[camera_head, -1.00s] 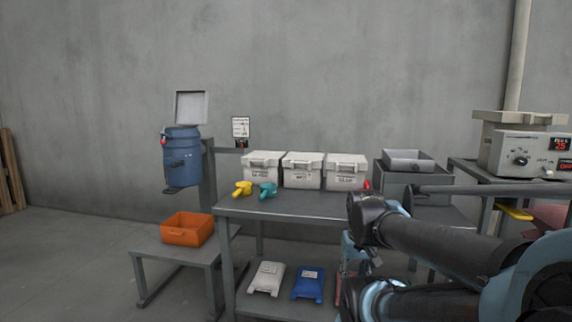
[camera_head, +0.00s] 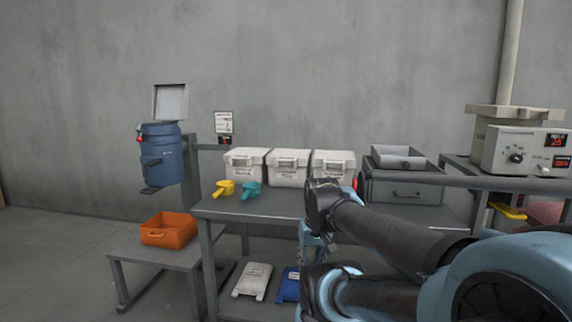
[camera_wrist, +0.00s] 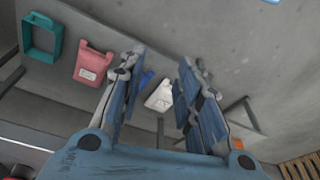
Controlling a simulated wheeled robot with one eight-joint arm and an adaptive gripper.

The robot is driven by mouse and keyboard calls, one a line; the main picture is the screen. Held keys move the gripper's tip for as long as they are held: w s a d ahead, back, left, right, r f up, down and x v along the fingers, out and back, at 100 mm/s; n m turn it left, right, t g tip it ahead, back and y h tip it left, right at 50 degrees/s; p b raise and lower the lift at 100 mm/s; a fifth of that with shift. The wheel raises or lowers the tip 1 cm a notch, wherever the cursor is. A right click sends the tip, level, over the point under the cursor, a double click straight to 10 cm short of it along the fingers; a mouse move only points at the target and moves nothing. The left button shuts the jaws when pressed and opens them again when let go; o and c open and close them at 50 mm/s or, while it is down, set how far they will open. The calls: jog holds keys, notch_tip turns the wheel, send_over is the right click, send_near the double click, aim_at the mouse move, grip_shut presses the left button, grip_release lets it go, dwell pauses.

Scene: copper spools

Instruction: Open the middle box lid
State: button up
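The middle box (camera_head: 288,170) is white with a closed lid and stands on the grey table between two similar white boxes, the left box (camera_head: 246,162) and the right box (camera_head: 332,165). All three lids look shut. In the wrist view my gripper (camera_wrist: 165,90) is open, its two blue fingers wide apart with nothing between them. It points toward the lower area, with a white container lying beyond it. In the head view my arm reaches in from the right, in front of the table, and its fingers are mostly hidden. It is apart from the boxes.
A yellow scoop (camera_head: 223,187) and a teal scoop (camera_head: 251,190) lie in front of the left box. A grey drawer unit (camera_head: 405,188) stands right of the boxes. An orange bin (camera_head: 168,232) sits on a low bench at left. The table front (camera_head: 275,206) is clear.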

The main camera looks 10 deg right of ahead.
jog(key=w+a+r+m+t+y, duration=0.1)
jog(key=w+a+r+m+y, duration=0.15)
jog(key=w, duration=0.35)
jog(key=w+a+r+m+t+y, duration=0.1)
jog(key=w+a+r, duration=0.15)
jog(key=w, duration=0.35)
jog(key=m+t+y, duration=0.4)
jog(key=m+t, duration=0.6)
jog(key=m, duration=0.1)
send_near(288, 161)
jog(key=shift+h, duration=0.25)
jog(key=x, duration=1.1)
jog(key=shift+r, duration=0.15)
jog(key=shift+c, duration=0.2)
grip_shut()
